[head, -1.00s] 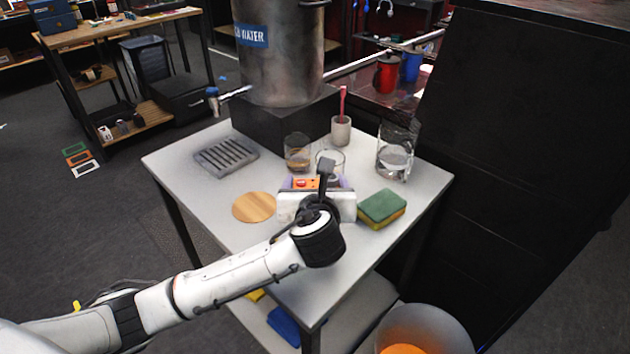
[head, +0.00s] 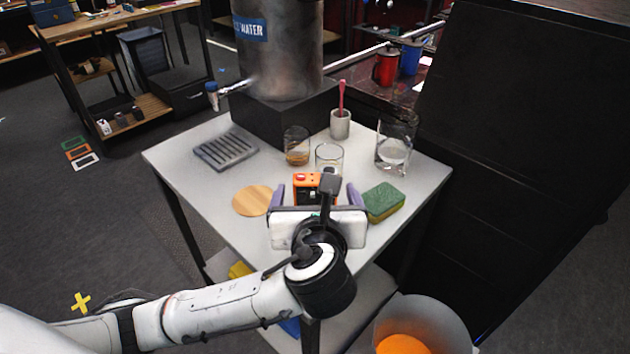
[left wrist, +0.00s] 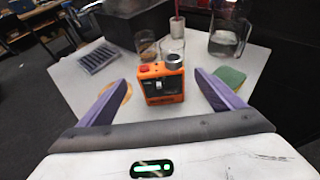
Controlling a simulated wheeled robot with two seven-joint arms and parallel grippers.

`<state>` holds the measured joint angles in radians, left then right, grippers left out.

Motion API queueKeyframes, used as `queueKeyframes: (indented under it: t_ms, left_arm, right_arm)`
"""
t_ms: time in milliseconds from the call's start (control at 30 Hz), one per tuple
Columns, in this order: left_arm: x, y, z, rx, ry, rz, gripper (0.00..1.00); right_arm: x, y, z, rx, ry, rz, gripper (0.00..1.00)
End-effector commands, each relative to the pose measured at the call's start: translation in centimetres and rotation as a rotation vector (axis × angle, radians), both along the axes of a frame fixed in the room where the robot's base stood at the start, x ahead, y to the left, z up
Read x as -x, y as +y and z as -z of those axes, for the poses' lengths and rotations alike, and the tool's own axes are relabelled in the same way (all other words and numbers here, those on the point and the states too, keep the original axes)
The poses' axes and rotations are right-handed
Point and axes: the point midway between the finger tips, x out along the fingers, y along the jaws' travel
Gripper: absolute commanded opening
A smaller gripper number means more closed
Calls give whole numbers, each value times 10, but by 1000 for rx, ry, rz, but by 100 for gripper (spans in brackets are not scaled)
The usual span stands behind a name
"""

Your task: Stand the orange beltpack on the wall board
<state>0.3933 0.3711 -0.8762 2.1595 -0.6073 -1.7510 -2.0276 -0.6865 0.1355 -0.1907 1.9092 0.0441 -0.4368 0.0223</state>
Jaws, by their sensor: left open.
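The orange beltpack (head: 301,180) stands on the grey-white table, with dark panels and a red button on its top. It also shows in the left wrist view (left wrist: 160,84), with a round metallic knob on top. My left gripper (head: 315,190) is open, its two purple fingers pointing toward the beltpack, one on each side. In the left wrist view the beltpack is between and slightly beyond the fingertips (left wrist: 160,78), with gaps on both sides. The gripper's palm and wrist hide its lower part in the head view. I cannot make out a wall board. My right gripper is not in view.
A round wooden coaster (head: 254,201) lies left of the beltpack and a green-yellow sponge (head: 384,203) right. Behind stand a small glass (head: 329,158), a glass of brown liquid (head: 296,147), a toothbrush cup (head: 340,125) and a large glass (head: 392,150). A dark cabinet borders the right.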

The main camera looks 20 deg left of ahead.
Motion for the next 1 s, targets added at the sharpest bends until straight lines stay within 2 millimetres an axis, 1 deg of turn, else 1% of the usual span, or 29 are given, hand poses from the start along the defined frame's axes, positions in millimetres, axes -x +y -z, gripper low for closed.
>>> queueKeyframes:
  t_ms: [33,67,100,167,267,367,500,567,767,1000]
  left_arm:
    - [5,-3,-3,3,0,1,88]
    - [8,-4,-4,2,-1,0,88]
    - [10,-5,-5,2,-1,1,91]
    - [13,-8,-8,1,-2,2,91]
    - [18,-14,-9,1,-5,12,91]
    - [23,-17,-4,-1,-5,12,91]
    - [29,-12,6,-1,-2,-1,91]
    - [26,-9,11,-3,-2,-7,91]
    - [2,4,25,-1,0,-10,91]
    - [-16,11,31,1,0,-8,91]
  right_arm:
    - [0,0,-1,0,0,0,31]
    - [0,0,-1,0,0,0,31]
    - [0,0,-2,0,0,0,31]
    - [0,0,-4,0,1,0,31]
    - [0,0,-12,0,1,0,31]
    - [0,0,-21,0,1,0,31]
    - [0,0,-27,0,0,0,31]
    - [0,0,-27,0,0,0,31]
    - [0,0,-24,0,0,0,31]
    - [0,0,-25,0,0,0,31]
